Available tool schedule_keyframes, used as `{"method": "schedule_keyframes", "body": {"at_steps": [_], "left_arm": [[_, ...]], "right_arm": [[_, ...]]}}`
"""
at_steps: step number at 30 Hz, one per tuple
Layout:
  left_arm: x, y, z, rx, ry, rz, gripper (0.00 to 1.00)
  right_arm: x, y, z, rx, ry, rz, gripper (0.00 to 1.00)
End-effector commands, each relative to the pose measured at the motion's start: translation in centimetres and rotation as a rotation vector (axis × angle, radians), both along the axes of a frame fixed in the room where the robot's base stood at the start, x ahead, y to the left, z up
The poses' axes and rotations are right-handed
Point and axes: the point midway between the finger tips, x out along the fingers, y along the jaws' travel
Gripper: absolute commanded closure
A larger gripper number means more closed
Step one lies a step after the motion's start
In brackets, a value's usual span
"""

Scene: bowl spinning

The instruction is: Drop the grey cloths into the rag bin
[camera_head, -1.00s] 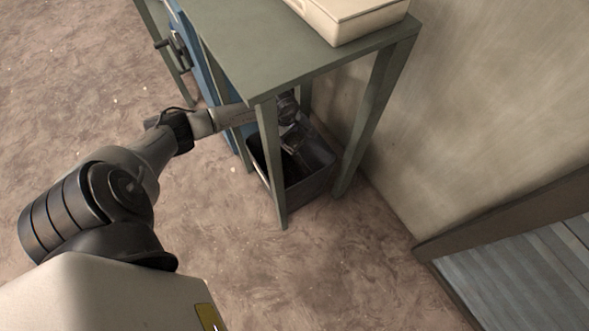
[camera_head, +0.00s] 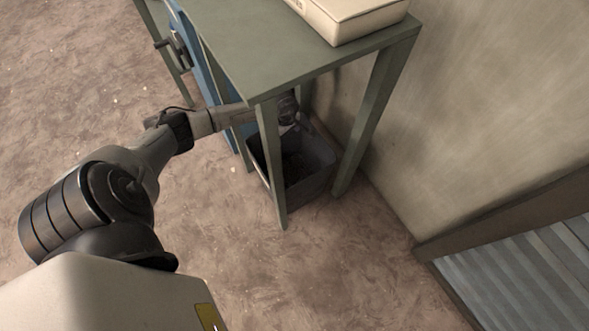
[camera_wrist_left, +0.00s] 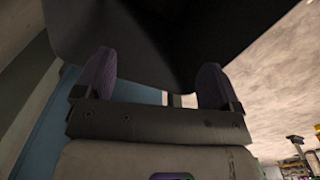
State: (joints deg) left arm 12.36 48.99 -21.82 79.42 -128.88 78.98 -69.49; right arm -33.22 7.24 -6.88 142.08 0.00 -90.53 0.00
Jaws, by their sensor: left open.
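The rag bin is a dark open-topped box (camera_head: 318,178) on the floor under the green table, and its inside is in deep shadow. No grey cloth can be made out clearly. A dark mottled patch shows low inside the bin, but I cannot tell what it is. My left arm reaches under the table to the bin's back edge, and its fingers are hidden in the head view. In the left wrist view my left gripper (camera_wrist_left: 155,82) is open and empty, its two purple-grey fingers wide apart. My right gripper is not in view.
The green table (camera_head: 270,60) stands over the bin, its legs close to my arm. A cream case (camera_head: 350,18) lies on top. A blue panel (camera_head: 198,60) is left of the bin. A wall and a slatted grey surface (camera_head: 520,270) are at right. The floor at left is clear.

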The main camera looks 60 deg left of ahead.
Motion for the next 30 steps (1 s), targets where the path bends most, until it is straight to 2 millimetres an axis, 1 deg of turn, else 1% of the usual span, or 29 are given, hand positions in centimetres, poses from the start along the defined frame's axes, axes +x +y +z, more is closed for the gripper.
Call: {"method": "schedule_keyframes", "body": {"at_steps": [1, 5, 9, 16, 22, 25, 30], "left_arm": [[0.0, 0.1, 1.0, 0.001, -0.002, -0.001, 0.11], [0.1, 0.1, 3.5, 0.004, -0.002, -0.002, 0.11], [0.0, 0.1, 6.4, 0.003, -0.001, -0.002, 0.11], [0.0, 0.1, 10.4, 0.002, -0.001, -0.001, 0.11], [0.0, 0.0, 12.4, 0.001, -0.001, -0.001, 0.11], [0.0, 0.0, 13.0, 0.001, 0.000, 0.000, 0.11], [0.0, 0.0, 13.3, 0.000, 0.000, 0.000, 0.11]], "right_arm": [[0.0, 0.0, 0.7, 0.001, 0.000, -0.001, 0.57], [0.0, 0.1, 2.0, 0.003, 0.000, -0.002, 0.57], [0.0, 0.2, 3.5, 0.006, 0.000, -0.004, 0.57], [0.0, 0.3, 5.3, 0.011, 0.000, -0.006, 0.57], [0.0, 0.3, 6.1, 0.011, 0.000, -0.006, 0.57], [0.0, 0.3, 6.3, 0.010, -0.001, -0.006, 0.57], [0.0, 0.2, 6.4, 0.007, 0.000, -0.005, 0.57]]}}
